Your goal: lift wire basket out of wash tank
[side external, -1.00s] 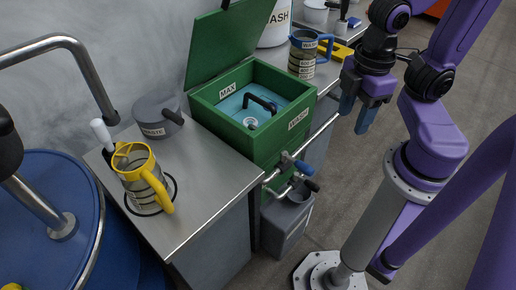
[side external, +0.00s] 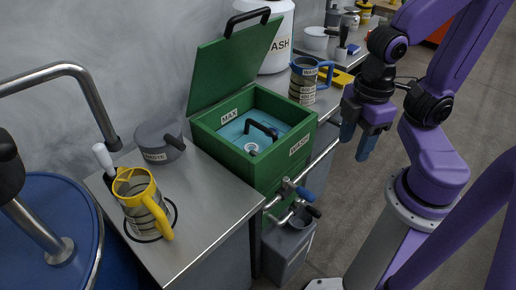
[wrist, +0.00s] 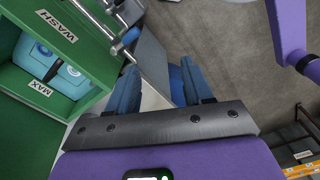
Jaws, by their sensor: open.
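The green wash tank (side external: 240,155) stands on the metal bench with its green lid (side external: 232,65) swung up. It holds blue liquid (side external: 232,131). A black handle (side external: 262,129) stands up from the liquid beside a small pale round part. The wire basket's mesh cannot be made out. My gripper (side external: 355,148) is open and empty, to the right of the tank and apart from it, fingers pointing down. In the wrist view, my gripper (wrist: 160,72) is over the gap beside the bench, and the tank (wrist: 88,45) is at the left.
A yellow-handled jug (side external: 142,200) and a grey waste pot (side external: 162,147) stand left of the tank. A blue-handled jug (side external: 303,80) and a white wash container (side external: 275,40) stand behind it. Valves (side external: 290,190) stick out from the tank's front. The floor (side external: 400,150) right of the bench is open.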

